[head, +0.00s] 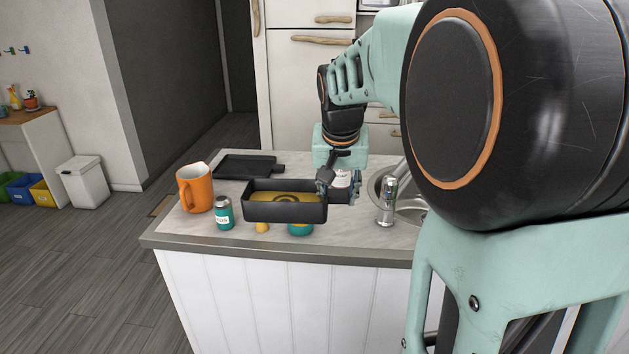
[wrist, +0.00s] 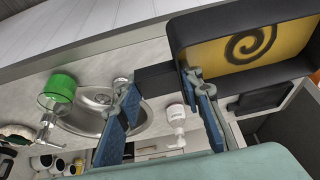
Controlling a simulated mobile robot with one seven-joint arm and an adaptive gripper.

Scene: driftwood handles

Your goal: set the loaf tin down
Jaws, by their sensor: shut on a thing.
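The loaf tin (head: 285,211) is a dark rectangular tin with a yellow inside marked by a dark spiral. My gripper (head: 325,182) is shut on it at its right end. In the wrist view the blue fingers of my gripper (wrist: 160,84) are on either side of the tin's dark handle block, and the tin (wrist: 235,28) fills the upper right. The tin looks roughly level and seems held above the counter (head: 190,229), near its front edge. It partly hides a teal item (head: 300,230) and a small yellow item (head: 262,227). The gap beneath it is hard to judge.
An orange jug (head: 195,188) and a teal jar (head: 224,213) stand left of the tin. A flat black tray (head: 248,166) lies behind. A white bottle (wrist: 177,120), the sink (wrist: 100,100) and a metal can (head: 388,202) are to the right. Some bare counter shows at front left.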

